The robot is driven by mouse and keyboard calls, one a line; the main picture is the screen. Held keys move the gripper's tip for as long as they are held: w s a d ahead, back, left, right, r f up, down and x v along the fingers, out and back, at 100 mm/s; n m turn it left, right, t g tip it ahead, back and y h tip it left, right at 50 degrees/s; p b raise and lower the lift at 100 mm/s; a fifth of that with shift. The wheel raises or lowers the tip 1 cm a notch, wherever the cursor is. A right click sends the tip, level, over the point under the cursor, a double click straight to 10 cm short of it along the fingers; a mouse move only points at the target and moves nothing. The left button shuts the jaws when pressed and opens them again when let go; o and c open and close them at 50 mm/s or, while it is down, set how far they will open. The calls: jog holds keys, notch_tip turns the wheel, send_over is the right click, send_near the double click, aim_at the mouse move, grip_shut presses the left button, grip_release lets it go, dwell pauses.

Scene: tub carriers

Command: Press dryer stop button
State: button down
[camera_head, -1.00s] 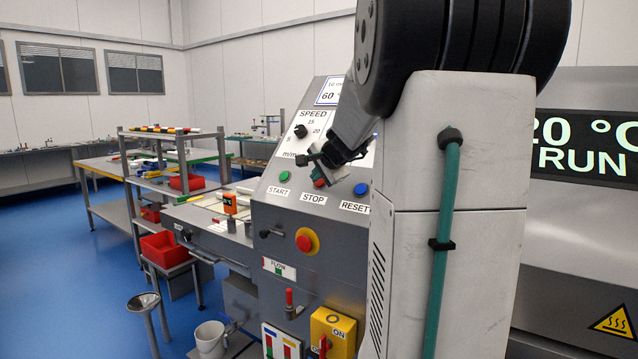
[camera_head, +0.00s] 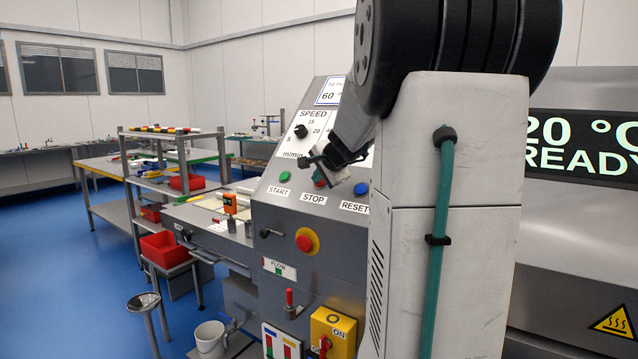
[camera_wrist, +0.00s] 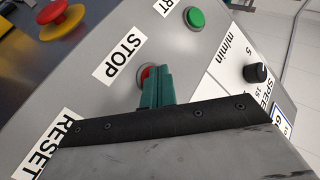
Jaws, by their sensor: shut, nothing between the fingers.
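The red stop button (camera_wrist: 147,72) sits on the sloped grey dryer panel beside the STOP label (camera_wrist: 118,57). My gripper (camera_wrist: 156,80) is shut, and its green fingertips lie over the button and hide part of it in the wrist view. In the head view a sliver of the red button (camera_head: 319,183) shows beside my gripper (camera_head: 321,172), above the STOP label. The tips appear at the button; whether they touch it is hard to tell. The dryer display (camera_head: 583,142) reads "20 °C READY".
The green START button (camera_head: 284,176) and blue RESET button (camera_head: 361,188) flank the stop button. A red emergency knob on yellow (camera_head: 307,241) and the speed knob (camera_head: 300,131) are nearby.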

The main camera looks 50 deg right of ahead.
jog(key=shift+a+r, duration=0.3)
jog(key=a+r, duration=0.4)
jog(key=shift+s+a, duration=0.2)
dwell(0.4)
dwell(0.8)
